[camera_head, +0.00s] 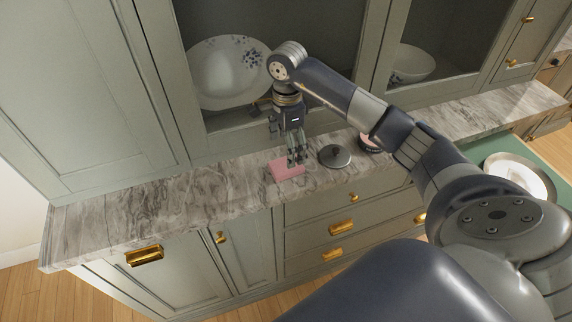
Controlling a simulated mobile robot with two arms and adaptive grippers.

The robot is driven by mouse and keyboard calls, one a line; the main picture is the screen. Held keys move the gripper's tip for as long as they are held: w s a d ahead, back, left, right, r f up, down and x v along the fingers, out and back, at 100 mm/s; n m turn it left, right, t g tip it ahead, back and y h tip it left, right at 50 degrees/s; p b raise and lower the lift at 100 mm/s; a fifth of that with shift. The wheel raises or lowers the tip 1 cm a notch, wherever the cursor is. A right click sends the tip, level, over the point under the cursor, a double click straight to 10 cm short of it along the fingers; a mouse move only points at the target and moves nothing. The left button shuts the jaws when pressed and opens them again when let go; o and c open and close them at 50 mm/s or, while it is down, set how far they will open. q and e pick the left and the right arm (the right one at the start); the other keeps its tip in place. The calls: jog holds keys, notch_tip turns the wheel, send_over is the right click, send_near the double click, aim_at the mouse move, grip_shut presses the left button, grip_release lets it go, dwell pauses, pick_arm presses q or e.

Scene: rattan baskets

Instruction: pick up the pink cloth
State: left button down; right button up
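The pink cloth (283,171) lies as a small flat patch on the marble counter (160,210), near its front edge. My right gripper (297,163) points down at the cloth, with its fingertips over or at the cloth's right part. The fingers look close together, but they are too small to tell whether they are open or shut, or whether they touch the cloth. Part of the cloth is hidden behind the fingers. My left gripper is not in view.
A dark round lid (335,156) lies just right of the gripper, with a pink and dark container (370,142) beyond it. A patterned plate (229,73) and a white bowl (412,64) are in the cabinets behind. A white plate (519,176) is at right. The counter's left is clear.

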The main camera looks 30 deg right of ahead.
aim_at(286, 167)
jog(key=shift+f, duration=0.6)
jog(key=shift+f+p, duration=0.25)
jog(key=shift+p, duration=0.15)
notch_tip(286, 167, down, 4)
jog(key=shift+a+f+p, duration=0.1)
jog(key=shift+a+p, duration=0.05)
jog(key=shift+p, duration=0.95)
jog(key=shift+f, duration=0.25)
jog(key=c, duration=1)
